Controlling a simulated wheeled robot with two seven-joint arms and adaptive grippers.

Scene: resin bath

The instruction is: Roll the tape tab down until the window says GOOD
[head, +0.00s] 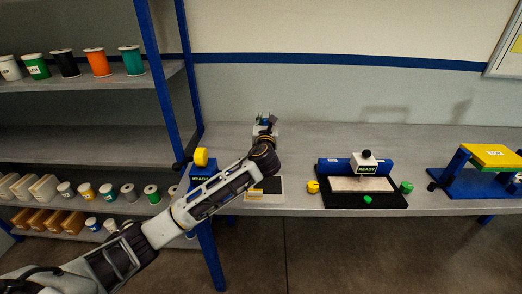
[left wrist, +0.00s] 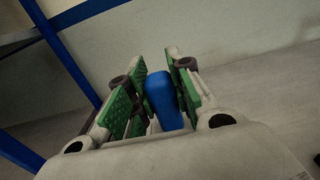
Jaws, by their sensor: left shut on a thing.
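My left gripper (head: 264,121) reaches over the bench at the left, beyond the white plate. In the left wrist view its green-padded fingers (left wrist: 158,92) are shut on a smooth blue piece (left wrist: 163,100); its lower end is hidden. The white plate (head: 277,198) has a dark panel and a small yellow strip, partly behind my arm; I cannot tell which part is the tape tab. A blue unit with a yellow roll (head: 201,157) has a window reading READY (head: 200,175). Another READY window (head: 367,169) is on the black-and-blue station to the right. No window reads GOOD. My right gripper is out of view.
A yellow knob (head: 313,187) and green knobs (head: 406,187) sit around the black station tray (head: 335,200). A blue stand with a yellow top (head: 492,155) is at the far right. Shelves with spools (head: 97,62) stand left, behind a blue post. Bare bench (head: 425,150) lies between the stations.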

